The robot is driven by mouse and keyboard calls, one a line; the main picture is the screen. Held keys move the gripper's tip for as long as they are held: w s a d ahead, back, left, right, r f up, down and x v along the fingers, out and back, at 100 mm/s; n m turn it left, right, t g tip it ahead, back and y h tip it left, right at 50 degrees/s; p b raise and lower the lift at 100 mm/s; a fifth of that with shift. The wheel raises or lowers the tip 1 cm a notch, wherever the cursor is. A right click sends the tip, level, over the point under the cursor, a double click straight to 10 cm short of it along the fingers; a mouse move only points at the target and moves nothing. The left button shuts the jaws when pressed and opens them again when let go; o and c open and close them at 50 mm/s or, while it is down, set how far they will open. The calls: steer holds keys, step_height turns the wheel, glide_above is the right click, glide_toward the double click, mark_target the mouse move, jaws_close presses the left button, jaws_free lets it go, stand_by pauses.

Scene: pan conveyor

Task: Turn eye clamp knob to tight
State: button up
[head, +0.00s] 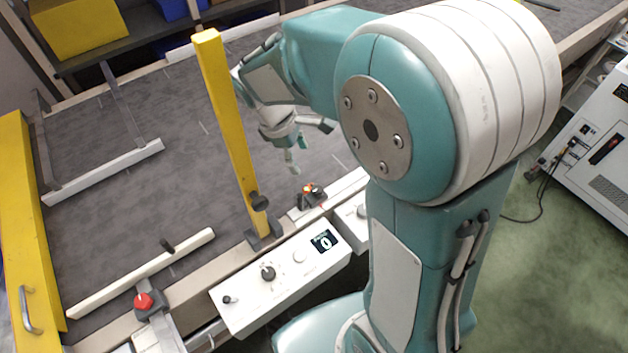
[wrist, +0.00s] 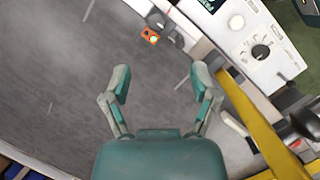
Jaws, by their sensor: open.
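A small orange sensor, seemingly the eye (head: 310,190), with a lit spot sits on a dark bracket at the conveyor's near edge. In the wrist view the orange sensor (wrist: 150,37) lies beyond my fingertips, with the dark bracket (wrist: 166,25) beside it. I cannot clearly pick out a clamp knob on this bracket or read its setting. A black knob (head: 259,201) is on the lower part of the yellow post (head: 232,130). My gripper (head: 308,146) is open and empty above the conveyor, apart from the sensor. Both its fingers also show in the wrist view (wrist: 160,78).
A white control box (head: 282,275) with a dial and a display reading 0 stands at the near edge. A red button (head: 143,301) is at the lower left. The yellow post rises left of my gripper. The grey belt (head: 130,215) has much free room.

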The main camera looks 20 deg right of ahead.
mark_target(315, 189)
steer(key=shift+n+g+h, duration=0.3)
steer(key=shift+n+h, duration=0.1)
steer(key=shift+n, duration=0.3)
steer(key=x, duration=0.4)
steer(key=w+a+x, duration=0.1)
steer(key=x, duration=0.7)
steer(key=shift+w+f, duration=0.3)
steer(key=shift+f, duration=0.45)
jaws_close()
